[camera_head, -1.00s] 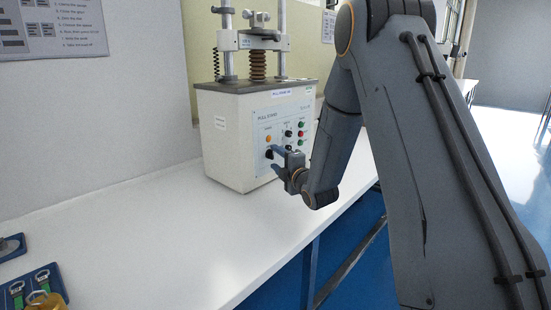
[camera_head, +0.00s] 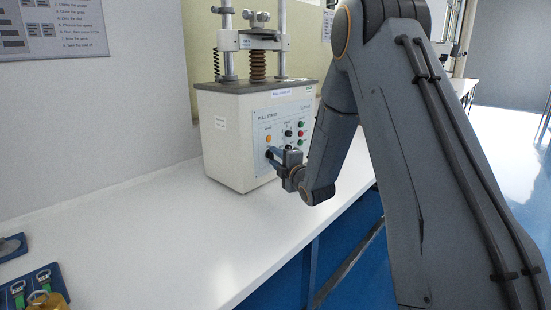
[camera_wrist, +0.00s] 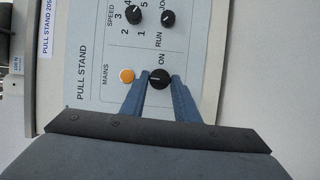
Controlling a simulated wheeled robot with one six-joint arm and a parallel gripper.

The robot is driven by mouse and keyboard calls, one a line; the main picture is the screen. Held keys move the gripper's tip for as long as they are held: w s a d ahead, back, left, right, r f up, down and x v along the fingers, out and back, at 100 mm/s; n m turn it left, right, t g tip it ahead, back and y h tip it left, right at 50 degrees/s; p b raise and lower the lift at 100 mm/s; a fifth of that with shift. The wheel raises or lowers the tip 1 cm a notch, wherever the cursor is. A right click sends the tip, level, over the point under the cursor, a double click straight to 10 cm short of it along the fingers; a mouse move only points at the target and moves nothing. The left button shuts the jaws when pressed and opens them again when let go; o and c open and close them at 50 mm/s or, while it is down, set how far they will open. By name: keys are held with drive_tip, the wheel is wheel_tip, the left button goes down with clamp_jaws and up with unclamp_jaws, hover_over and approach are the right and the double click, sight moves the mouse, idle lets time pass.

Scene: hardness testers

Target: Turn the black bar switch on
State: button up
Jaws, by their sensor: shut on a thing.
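The black bar switch (camera_wrist: 159,79) is a round black knob with a bar on the pull stand's front panel, beside the words MAINS and ON. In the wrist view my gripper (camera_wrist: 158,82) has its two blue fingers on either side of this knob, shut on it. In the head view my gripper (camera_head: 272,154) reaches the lower left of the panel, and its fingers and wrist hide most of the switch. An orange lamp (camera_wrist: 126,75) sits beside the switch; it also shows in the head view (camera_head: 268,139).
The pull stand (camera_head: 222,150) is a white box with posts and a spring on top, standing on a white bench (camera_head: 150,240). Other black knobs (camera_wrist: 133,15) (camera_wrist: 168,18) are on the panel. A blue tray (camera_head: 52,276) with a brass piece lies at the front left.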

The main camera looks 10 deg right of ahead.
drive_tip(key=m+g+y+p, duration=0.1)
drive_tip(key=m+g+p, duration=0.1)
drive_tip(key=m+p, duration=0.2)
drive_tip(key=m+g+y+p, duration=0.1)
drive_tip(key=m+g+p, duration=0.1)
drive_tip(key=m+p, duration=0.2)
drive_tip(key=d+r+m+g+y+p, duration=0.1)
drive_tip(key=m+g+p, duration=0.1)
drive_tip(key=m+p, duration=0.3)
drive_tip(key=shift+w+y+p, duration=0.25)
drive_tip(key=shift+y+p, duration=0.15)
drive_tip(key=shift+p, duration=0.45)
drive_tip(key=shift+g, duration=0.3)
drive_tip(key=o, duration=1)
drive_tip(key=shift+o, duration=0.2)
drive_tip(key=b+v, duration=0.1)
drive_tip(key=v, duration=0.6)
drive_tip(key=shift+s+d+r, duration=0.15)
drive_tip(key=shift+s+d, duration=0.05)
drive_tip(key=shift+s, duration=0.05)
